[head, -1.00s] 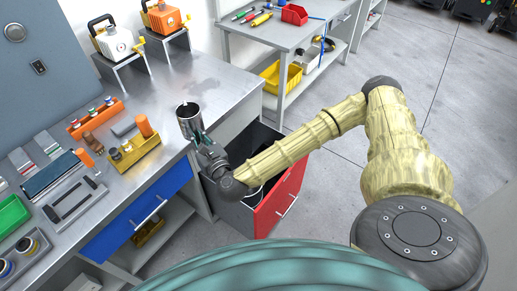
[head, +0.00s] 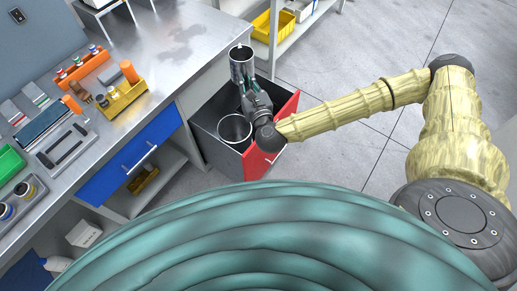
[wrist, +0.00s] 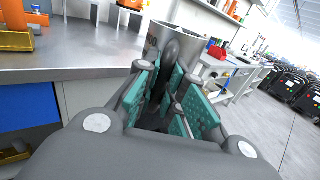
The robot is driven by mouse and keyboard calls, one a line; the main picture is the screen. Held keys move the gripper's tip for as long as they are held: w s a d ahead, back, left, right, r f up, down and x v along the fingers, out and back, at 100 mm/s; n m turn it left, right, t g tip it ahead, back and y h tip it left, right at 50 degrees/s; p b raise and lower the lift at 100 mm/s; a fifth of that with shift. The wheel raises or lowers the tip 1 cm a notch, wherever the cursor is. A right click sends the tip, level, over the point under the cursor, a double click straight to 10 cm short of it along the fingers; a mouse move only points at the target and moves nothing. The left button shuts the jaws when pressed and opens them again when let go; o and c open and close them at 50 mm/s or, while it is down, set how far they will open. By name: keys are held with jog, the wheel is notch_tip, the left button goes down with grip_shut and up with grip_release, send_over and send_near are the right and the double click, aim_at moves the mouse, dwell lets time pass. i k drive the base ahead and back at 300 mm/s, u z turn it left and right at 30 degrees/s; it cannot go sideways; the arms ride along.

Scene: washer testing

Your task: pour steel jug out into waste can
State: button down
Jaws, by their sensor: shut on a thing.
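The steel jug (head: 241,63) is upright in my gripper (head: 250,88), which is shut on its handle side. In the wrist view the jug (wrist: 180,42) stands beyond the green finger pads of my gripper (wrist: 165,88), with its dark handle between them. Its contents cannot be seen. The waste can (head: 235,130), a round metal can, stands inside the open red-fronted drawer below the bench. The jug is above the back part of that drawer, higher than the can and beyond it in the head view.
The steel bench (head: 165,50) is on the left, with a yellow tray (head: 122,98) and an orange rack (head: 82,66). The drawer's red front (head: 270,135) stands out into the aisle. A second bench with a yellow bin (head: 272,30) is behind. Floor to the right is clear.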

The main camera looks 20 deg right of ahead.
aim_at(234, 130)
jog(key=z, duration=0.35)
jog(key=i, duration=1)
